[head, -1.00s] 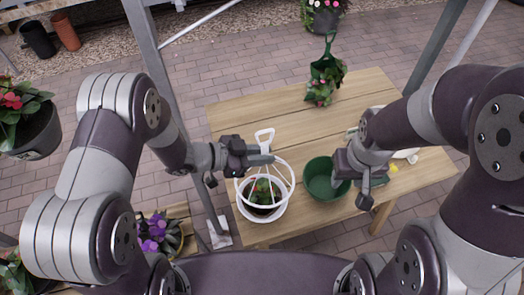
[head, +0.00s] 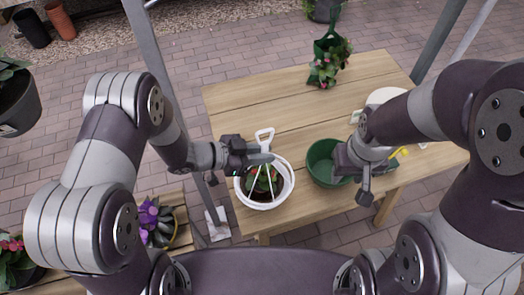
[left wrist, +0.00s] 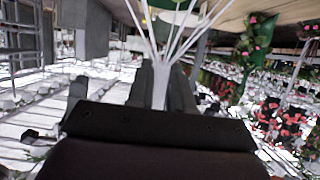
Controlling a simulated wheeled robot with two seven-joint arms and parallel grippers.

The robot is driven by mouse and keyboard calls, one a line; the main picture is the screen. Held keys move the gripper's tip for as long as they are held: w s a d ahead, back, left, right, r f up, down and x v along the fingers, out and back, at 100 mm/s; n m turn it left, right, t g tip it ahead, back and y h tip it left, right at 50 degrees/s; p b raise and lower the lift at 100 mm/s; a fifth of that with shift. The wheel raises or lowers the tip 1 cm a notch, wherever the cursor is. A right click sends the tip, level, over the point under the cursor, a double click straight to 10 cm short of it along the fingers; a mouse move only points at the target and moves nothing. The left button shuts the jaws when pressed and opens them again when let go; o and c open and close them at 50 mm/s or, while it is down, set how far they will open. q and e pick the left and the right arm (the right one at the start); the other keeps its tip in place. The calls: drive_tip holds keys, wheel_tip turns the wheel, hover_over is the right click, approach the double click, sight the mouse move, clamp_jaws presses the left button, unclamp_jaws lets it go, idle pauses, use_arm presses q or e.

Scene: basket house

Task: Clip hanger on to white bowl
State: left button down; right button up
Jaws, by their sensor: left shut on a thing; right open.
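The white bowl (head: 265,207) stands on the table's near left part with a red-flowered leafy plant inside. The white hanger (head: 265,136) has a hook at its top and thin strands that spread down over the plant. Its ring lines up with the bowl's rim; I cannot tell if it is clipped on. My left gripper (head: 268,158) is shut on the hanger below the hook, above the bowl. The strands (left wrist: 165,38) also show in the left wrist view, meeting at the fingers. My right gripper (head: 345,165) is beside the green pot (head: 322,165), its fingers partly hidden.
The wooden table (head: 290,110) has clear room in its middle. A potted plant with a green hanger (head: 328,60) is at the back. A white round item (head: 385,96) is partly behind my right arm. Purple flowers (head: 155,222) stand lower left.

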use_arm(q)
drive_tip(key=shift+s+a+f, duration=0.15)
drive_tip(key=shift+a, duration=0.2)
idle(0.4)
drive_tip(key=shift+f, duration=0.5)
idle(1.7)
drive_tip(key=c, duration=0.9)
unclamp_jaws()
drive_tip(key=shift+c, duration=0.2)
